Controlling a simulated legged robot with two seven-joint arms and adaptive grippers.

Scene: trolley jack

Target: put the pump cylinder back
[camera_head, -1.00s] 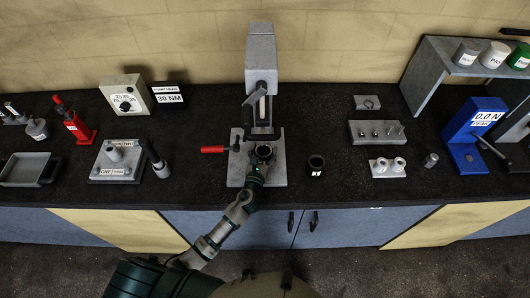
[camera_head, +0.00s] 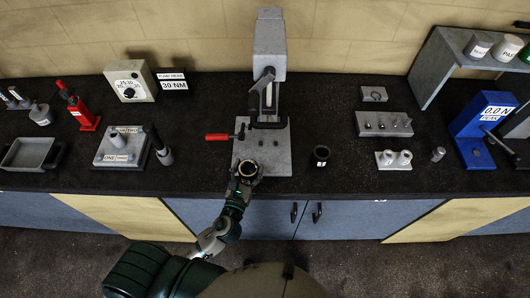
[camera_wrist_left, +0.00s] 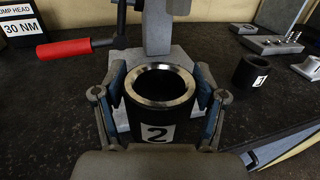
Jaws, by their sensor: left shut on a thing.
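My left gripper (camera_head: 247,174) is shut on a black pump cylinder (camera_wrist_left: 158,115) with a bright metal rim and a white "2" label. The fingers press it from both sides in the left wrist view. In the head view the held cylinder (camera_head: 249,168) is upright at the front left corner of the jack's grey base plate (camera_head: 277,158); its underside is hidden. The grey jack (camera_head: 270,50) stands at the back of that plate. A second black cylinder (camera_head: 321,156) with a white label stands on the bench, right of the plate. My right gripper is not in view.
A red-handled lever (camera_head: 217,137) sticks out left of the plate. A fixture (camera_head: 122,150) with ONE and TWO labels stands further left. Small grey blocks (camera_head: 384,123) and a blue gauge (camera_head: 483,125) are at right. The bench's front edge is close below the gripper.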

